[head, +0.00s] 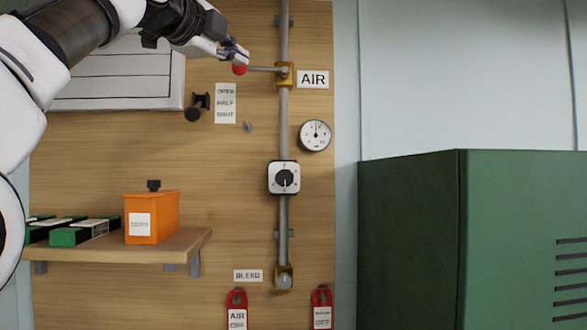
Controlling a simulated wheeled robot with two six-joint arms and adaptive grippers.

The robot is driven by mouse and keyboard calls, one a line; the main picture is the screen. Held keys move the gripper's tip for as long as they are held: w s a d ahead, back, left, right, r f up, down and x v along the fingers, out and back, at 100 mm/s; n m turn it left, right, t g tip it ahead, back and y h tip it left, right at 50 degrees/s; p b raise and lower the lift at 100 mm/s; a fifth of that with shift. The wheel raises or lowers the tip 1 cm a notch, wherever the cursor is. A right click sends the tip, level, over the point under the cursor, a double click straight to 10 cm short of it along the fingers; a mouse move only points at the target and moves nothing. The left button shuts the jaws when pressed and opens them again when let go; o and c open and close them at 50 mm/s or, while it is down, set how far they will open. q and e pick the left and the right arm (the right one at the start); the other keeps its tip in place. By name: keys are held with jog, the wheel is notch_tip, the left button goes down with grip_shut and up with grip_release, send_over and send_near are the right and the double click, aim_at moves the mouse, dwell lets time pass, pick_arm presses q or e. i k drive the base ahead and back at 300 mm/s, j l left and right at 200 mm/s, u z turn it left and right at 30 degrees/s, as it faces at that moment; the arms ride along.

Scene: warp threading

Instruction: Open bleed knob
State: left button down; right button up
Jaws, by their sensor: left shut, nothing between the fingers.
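The bleed knob (285,282) is a small grey round knob on a brass fitting at the lower end of the vertical pipe. The BLEED label (248,275) is just to its left. My left gripper (242,57) is at the top of the head view, far above the bleed knob. It is shut and empty, with its tips beside the red ball (239,70) on the end of the air valve's lever. The lever (262,69) points left, across the pipe. I cannot tell whether the tips touch the ball. My right gripper is out of view.
A gauge (315,135) and a selector dial (284,178) sit along the pipe (284,130). A shelf (190,245) with an orange box (152,218) juts out at left. A green cabinet (410,240) stands at right.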

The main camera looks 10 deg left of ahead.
aim_at(284, 280)
jog(key=k, duration=1)
